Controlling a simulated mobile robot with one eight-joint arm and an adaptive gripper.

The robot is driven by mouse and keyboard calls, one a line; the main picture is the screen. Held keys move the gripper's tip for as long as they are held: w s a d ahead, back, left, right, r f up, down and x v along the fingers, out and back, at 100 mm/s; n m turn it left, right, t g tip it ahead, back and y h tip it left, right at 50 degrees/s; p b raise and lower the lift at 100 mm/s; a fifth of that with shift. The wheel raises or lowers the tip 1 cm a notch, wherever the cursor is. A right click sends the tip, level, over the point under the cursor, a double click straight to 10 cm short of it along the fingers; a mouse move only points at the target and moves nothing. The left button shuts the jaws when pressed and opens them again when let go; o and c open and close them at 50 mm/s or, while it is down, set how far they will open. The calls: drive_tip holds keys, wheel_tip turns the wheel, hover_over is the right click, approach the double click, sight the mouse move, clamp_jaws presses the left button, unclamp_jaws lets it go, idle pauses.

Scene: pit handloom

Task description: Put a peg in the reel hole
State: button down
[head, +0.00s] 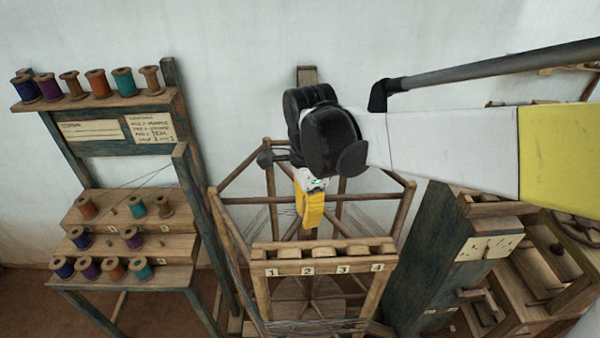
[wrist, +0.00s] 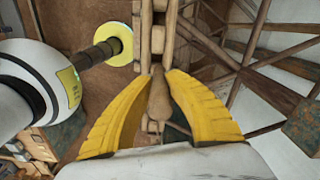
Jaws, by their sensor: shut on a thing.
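My gripper (head: 310,212) hangs over the wooden reel frame (head: 222,232) in the head view, its yellow fingers pointing down. In the wrist view my gripper (wrist: 160,85) is shut on a brown wooden peg (wrist: 158,98), held between the two yellow fingers. A narrow wooden bar (wrist: 157,40) of the frame lies straight beyond the peg's tip. I cannot tell whether the tip touches it. The peg is hidden behind my fingers in the head view. The frame's front rail (head: 325,266) has labels 1 to 3 and one more. The reel hole cannot be made out clearly.
A stepped rack (head: 130,250) with colored spools stands at the left, with a spool shelf (head: 95,104) above. A dark cabinet (head: 440,250) stands close at the right of the frame. Thin wooden bars cross around my gripper.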

sight(307, 234)
drive_tip(key=shift+w+f, duration=0.1)
drive_tip(key=shift+w, duration=0.1)
drive_tip(key=shift+s, duration=0.75)
drive_tip(key=f+b, duration=0.2)
drive_tip(key=shift+w+f, duration=0.3)
drive_tip(key=shift+f, duration=0.05)
drive_tip(key=shift+s+f+b, duration=0.25)
drive_tip(key=shift+f+b, duration=0.2)
drive_tip(key=shift+f, duration=0.1)
drive_tip(key=shift+w+f+b, duration=0.2)
drive_tip(key=shift+f+b, duration=0.55)
drive_tip(key=shift+f, duration=0.3)
drive_tip(key=shift+s+f+b, duration=0.1)
drive_tip(key=shift+f+b, duration=1.55)
drive_tip(key=shift+f, duration=0.4)
